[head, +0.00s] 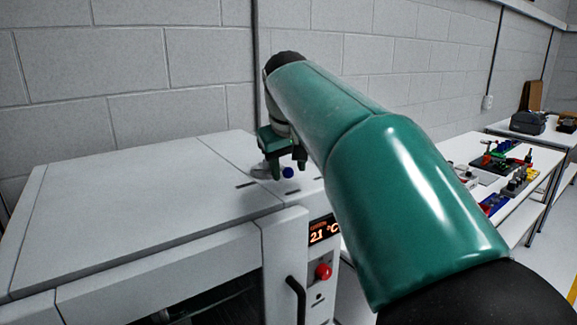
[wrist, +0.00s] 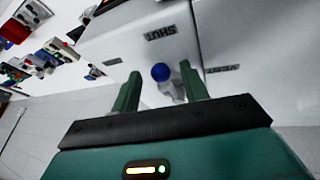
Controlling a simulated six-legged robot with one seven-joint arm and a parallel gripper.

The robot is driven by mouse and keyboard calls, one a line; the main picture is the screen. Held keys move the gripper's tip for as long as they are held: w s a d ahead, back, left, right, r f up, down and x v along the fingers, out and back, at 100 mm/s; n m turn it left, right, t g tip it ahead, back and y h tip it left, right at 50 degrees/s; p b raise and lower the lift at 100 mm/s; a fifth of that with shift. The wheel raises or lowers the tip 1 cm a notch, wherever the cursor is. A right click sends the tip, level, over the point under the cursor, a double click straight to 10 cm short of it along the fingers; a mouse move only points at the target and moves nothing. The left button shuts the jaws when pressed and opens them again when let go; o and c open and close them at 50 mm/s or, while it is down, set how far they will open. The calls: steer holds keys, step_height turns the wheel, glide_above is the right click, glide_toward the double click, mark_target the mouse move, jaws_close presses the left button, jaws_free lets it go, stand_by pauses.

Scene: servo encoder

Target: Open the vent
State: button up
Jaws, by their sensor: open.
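The vent control is a lever with a round blue knob (head: 289,172) on top of a white oven-like cabinet (head: 140,205). The blue knob also shows in the wrist view (wrist: 161,73), with a pale metal lever part (wrist: 174,91) beside it, partly hidden by a finger. A SHUT label (wrist: 160,33) and a second, hard-to-read label (wrist: 222,69) are on the white top around it. My gripper (head: 287,167) is open over the lever. In the wrist view its two green fingers stand on either side of the knob; I cannot tell whether they touch it.
The cabinet front has a lit temperature display (head: 323,231), a red button (head: 323,271) and a black handle (head: 296,298). A grey block wall (head: 130,60) stands close behind. A bench with colourful parts (head: 495,168) is at the right. The cabinet top left of the lever is clear.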

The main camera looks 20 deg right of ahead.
steer(key=shift+w+f, duration=0.2)
jaws_close()
steer(key=shift+d, duration=0.1)
steer(key=shift+w+d+n+y, duration=0.2)
steer(key=shift+d+n+y, duration=0.2)
steer(key=shift+d+n, duration=0.4)
steer(key=shift+w+d+n+y, duration=0.15)
steer(key=shift+d+n+y, duration=0.35)
steer(key=shift+n, duration=0.4)
steer(key=shift+w+d+n+y, duration=0.4)
steer(key=shift+d+n, duration=0.25)
steer(key=shift+n, duration=0.3)
steer(key=shift+w+d+n+y, duration=0.3)
steer(key=shift+w+d+n, duration=0.3)
steer(key=shift+n, duration=0.35)
steer(key=shift+s+r, duration=0.1)
